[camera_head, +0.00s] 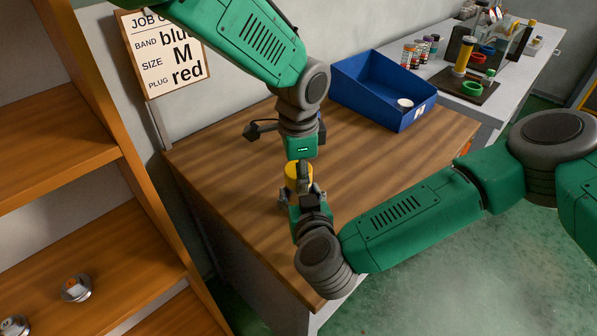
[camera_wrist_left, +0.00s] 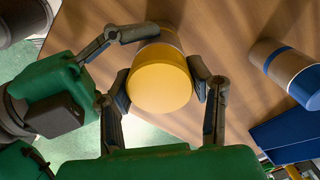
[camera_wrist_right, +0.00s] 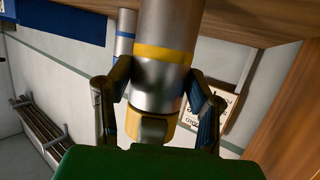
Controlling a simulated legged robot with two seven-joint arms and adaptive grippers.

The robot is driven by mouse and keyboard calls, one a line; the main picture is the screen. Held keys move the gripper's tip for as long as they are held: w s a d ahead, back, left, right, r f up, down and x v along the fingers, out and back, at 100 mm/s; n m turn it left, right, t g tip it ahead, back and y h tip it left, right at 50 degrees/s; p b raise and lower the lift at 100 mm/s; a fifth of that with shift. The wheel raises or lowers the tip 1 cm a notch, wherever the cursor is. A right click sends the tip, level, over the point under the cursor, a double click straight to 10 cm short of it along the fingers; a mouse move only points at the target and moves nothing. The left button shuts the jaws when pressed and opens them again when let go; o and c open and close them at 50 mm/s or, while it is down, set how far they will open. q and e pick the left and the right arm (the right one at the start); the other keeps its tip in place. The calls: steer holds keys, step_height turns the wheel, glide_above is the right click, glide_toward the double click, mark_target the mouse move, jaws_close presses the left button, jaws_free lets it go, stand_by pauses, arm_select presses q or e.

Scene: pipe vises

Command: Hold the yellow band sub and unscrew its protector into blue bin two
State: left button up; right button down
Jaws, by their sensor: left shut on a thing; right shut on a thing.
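The yellow band sub is a silver cylinder with a yellow band (camera_wrist_right: 165,53); it is mostly hidden in the head view. Its yellow protector (camera_head: 293,171) is on its upper end and shows as a round yellow face in the left wrist view (camera_wrist_left: 160,83). My left gripper (camera_wrist_left: 167,88) comes from above, shut on the protector, with one finger on each side. My right gripper (camera_wrist_right: 163,82) is shut on the silver body from the side, just below the protector. The blue bin (camera_head: 365,91) stands at the table's back right, with a pale round piece (camera_head: 405,103) inside.
A second silver cylinder with a blue band (camera_wrist_left: 290,72) stands nearby on the wooden table (camera_head: 235,205). A job card (camera_head: 166,52) is behind at left. A wooden shelf (camera_head: 85,265) is at left. A side bench (camera_head: 505,90) holds jars and a fixture.

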arm_select(q)
steer(key=shift+w+d+r+n, duration=0.1)
steer(key=shift+w+d+n, duration=0.1)
steer(key=shift+n, duration=0.8)
arm_select(e)
steer(key=shift+s+a, duration=0.1)
steer(key=shift+a, duration=0.1)
arm_select(q)
steer(key=o, duration=1.3)
steer(key=shift+a, duration=0.1)
steer(key=shift+s, duration=0.1)
